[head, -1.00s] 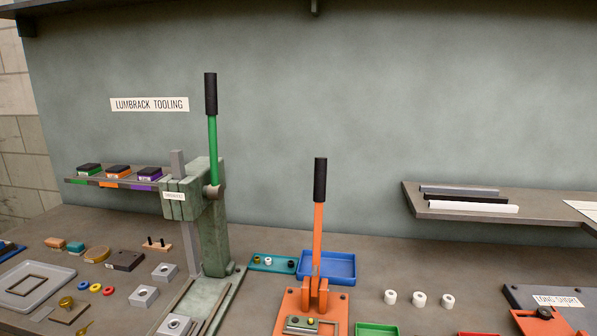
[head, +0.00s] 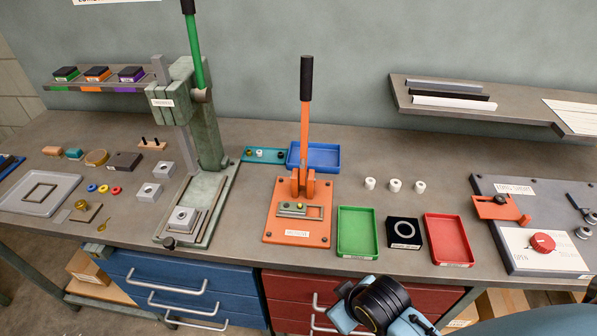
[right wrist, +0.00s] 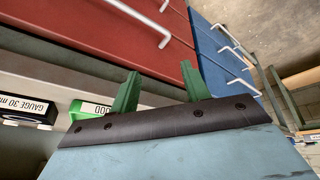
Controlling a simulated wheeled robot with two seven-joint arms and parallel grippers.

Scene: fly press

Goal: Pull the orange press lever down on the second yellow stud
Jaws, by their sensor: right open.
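The orange press lever (head: 305,125) stands upright with a black grip at its top, on the orange press base (head: 272,232) in the middle of the bench. A small yellow stud (head: 300,205) sits in the grey fixture (head: 288,211) on that base, below the lever's pivot. My right arm shows at the bottom of the head view, in front of the red drawers. In the right wrist view my right gripper (right wrist: 158,88) has its two green fingers apart with nothing between them. It is low and away from the lever. My left gripper is not in view.
A green tray (head: 340,250), a black gauge block (head: 388,240) and a red tray (head: 464,256) stand right of the press. A blue tray (head: 333,163) lies behind it. The tall green-lever press (head: 206,130) stands at left. Red drawers (head: 283,286) with handles are below the bench edge.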

